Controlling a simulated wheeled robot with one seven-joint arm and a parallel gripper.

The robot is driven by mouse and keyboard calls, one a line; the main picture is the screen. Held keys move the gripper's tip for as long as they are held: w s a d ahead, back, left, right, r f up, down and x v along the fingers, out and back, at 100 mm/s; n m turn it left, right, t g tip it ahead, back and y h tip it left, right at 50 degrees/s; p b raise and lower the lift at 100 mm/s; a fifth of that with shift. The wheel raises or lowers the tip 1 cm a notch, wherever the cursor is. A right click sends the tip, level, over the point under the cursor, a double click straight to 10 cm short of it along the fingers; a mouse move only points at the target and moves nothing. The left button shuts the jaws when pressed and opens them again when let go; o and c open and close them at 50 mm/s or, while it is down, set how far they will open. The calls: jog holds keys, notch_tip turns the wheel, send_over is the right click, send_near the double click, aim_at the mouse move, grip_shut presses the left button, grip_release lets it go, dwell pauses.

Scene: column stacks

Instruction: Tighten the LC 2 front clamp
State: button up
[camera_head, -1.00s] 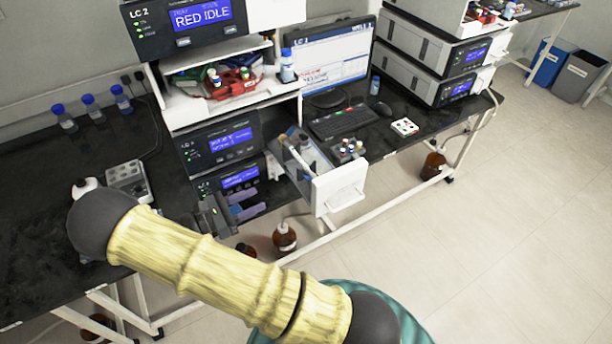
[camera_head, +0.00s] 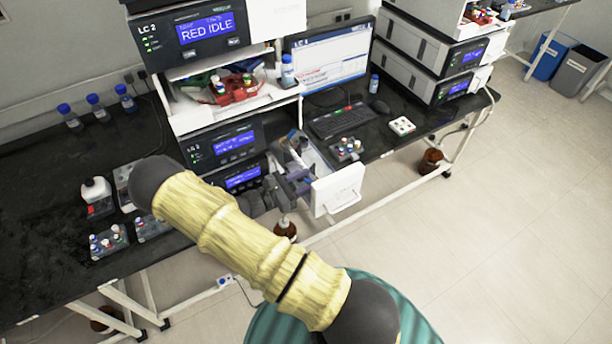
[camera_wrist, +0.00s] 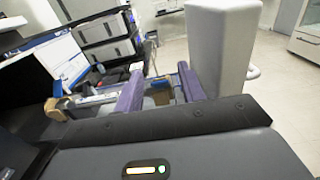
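The LC 2 stack (camera_head: 205,30) shows a blue "RED IDLE" display at its top. Lower down, a drawer with a white front (camera_head: 338,190) stands pulled out. It holds a column assembly (camera_head: 290,146), partly hidden by my arm; I cannot make out the front clamp clearly. My gripper (camera_head: 299,176) is at the drawer's left side, just behind the white front. In the wrist view its two purple fingers (camera_wrist: 160,90) are apart, with the drawer's inside and a tan part between them. The white front (camera_wrist: 222,50) rises close to the right finger. I cannot tell whether anything touches.
A rack of vials (camera_head: 346,150) sits by the drawer's right side. A keyboard (camera_head: 342,122) and monitor (camera_head: 330,62) stand behind. More vial racks (camera_head: 108,241) and a white-capped bottle (camera_head: 95,190) are on the left bench. A brown bottle (camera_head: 285,229) stands below the drawer.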

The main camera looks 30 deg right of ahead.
jog(key=shift+d, duration=0.15)
jog(key=shift+c, duration=0.4)
grip_shut()
jog(key=shift+d+r+y+p, duration=0.35)
jog(key=shift+r+y+p, duration=0.2)
jog(key=shift+y+p, duration=0.6)
jog(key=shift+d+y+p, duration=0.45)
jog(key=shift+y+p, duration=0.1)
jog(key=shift+y, duration=0.6)
jog(key=shift+f, duration=0.1)
jog(key=shift+o, duration=0.4)
grip_release()
jog(key=shift+a, duration=0.1)
